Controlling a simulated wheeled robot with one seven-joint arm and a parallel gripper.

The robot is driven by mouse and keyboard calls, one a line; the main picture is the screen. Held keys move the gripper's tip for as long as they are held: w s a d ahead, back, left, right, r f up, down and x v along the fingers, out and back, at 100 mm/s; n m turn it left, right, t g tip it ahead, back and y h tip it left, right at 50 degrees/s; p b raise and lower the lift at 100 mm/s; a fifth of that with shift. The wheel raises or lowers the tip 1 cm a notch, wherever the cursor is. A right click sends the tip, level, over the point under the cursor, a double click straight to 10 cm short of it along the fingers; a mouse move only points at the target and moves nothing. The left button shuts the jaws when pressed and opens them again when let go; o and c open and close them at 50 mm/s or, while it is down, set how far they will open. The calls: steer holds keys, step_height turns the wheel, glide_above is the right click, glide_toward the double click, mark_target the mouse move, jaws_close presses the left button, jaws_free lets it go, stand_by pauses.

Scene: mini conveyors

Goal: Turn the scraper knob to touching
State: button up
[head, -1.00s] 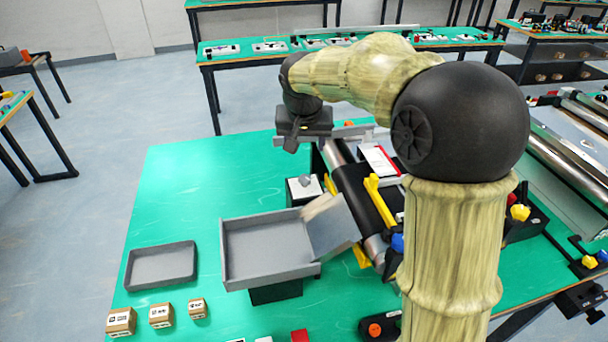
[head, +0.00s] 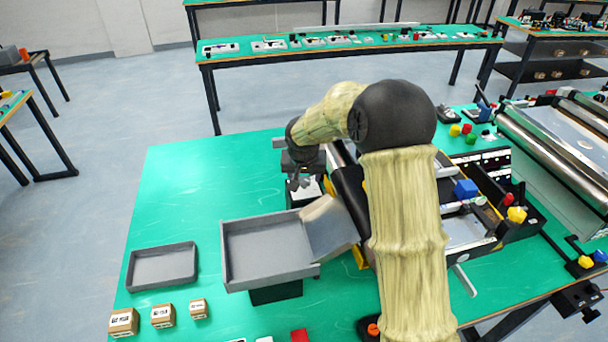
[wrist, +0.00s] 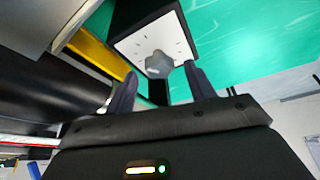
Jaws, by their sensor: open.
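The scraper knob (wrist: 159,65) is a grey lobed knob on a white dial face with black tick marks (wrist: 135,48), on a dark box. In the wrist view it lies just beyond and between the fingertips of my gripper (wrist: 158,82), which is open. Contact between fingers and knob cannot be made out. In the head view my gripper (head: 298,184) points down over the knob's box (head: 292,198) and mostly hides the knob. The scraper's contact with the belt cannot be told.
The black conveyor belt (wrist: 40,85) and a yellow bracket (wrist: 98,52) lie beside the knob's box. A grey tray (head: 235,284) with a sloped chute (head: 328,226) stands in front. A shallow grey tray (head: 162,266) and small boxes are at left.

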steer(key=shift+w+f, duration=0.2)
steer(key=shift+f, duration=0.2)
steer(key=shift+s, duration=0.1)
steer(key=c, duration=1)
steer(key=shift+o, duration=0.2)
